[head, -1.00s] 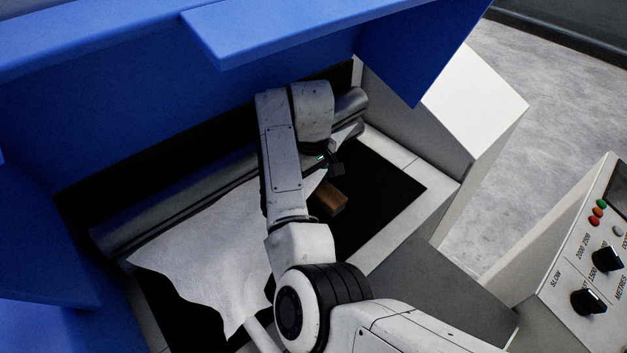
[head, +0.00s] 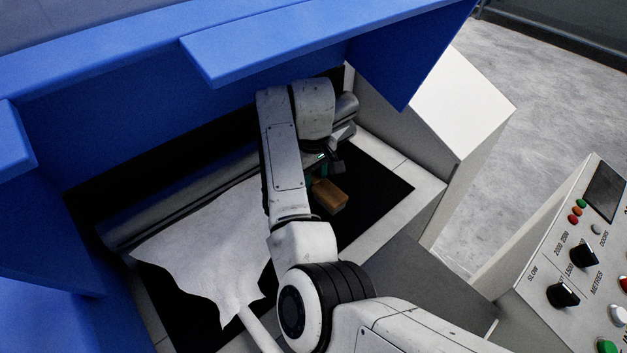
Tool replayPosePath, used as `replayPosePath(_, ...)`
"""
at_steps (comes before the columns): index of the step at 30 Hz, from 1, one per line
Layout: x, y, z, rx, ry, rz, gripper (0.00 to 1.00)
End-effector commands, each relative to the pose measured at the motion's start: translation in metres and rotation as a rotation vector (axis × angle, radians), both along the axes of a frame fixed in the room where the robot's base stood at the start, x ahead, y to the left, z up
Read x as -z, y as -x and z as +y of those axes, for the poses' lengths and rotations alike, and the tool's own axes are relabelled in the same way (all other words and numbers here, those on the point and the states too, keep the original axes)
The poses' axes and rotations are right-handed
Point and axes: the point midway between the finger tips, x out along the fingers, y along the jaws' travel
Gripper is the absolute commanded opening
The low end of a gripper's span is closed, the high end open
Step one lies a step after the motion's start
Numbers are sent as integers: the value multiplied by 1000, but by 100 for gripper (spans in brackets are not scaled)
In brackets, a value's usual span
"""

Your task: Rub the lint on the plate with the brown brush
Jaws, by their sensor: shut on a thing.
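The brown brush (head: 329,196) is a small wooden block at the right of my forearm in the head view. My gripper (head: 322,176) is shut on it from above, partly hidden behind my own arm. The brush is over the black plate (head: 378,188), low and near it; I cannot tell whether it touches. A thin white sheet of fibre, perhaps the lint (head: 200,245), lies wrinkled to the left of my arm, its right part hidden by the arm. I see no separate lint beside the brush.
A grey roller (head: 180,200) runs along the back of the recess, under a blue hood (head: 270,50). A pale frame (head: 405,225) edges the plate at the right. A control panel (head: 585,260) with knobs stands at far right.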

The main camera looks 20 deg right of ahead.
Motion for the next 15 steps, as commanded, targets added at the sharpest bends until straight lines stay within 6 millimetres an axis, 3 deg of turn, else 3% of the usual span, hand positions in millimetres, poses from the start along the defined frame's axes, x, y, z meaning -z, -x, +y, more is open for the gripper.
replayPosePath(15,-49,-5,1,3,0,4,0)
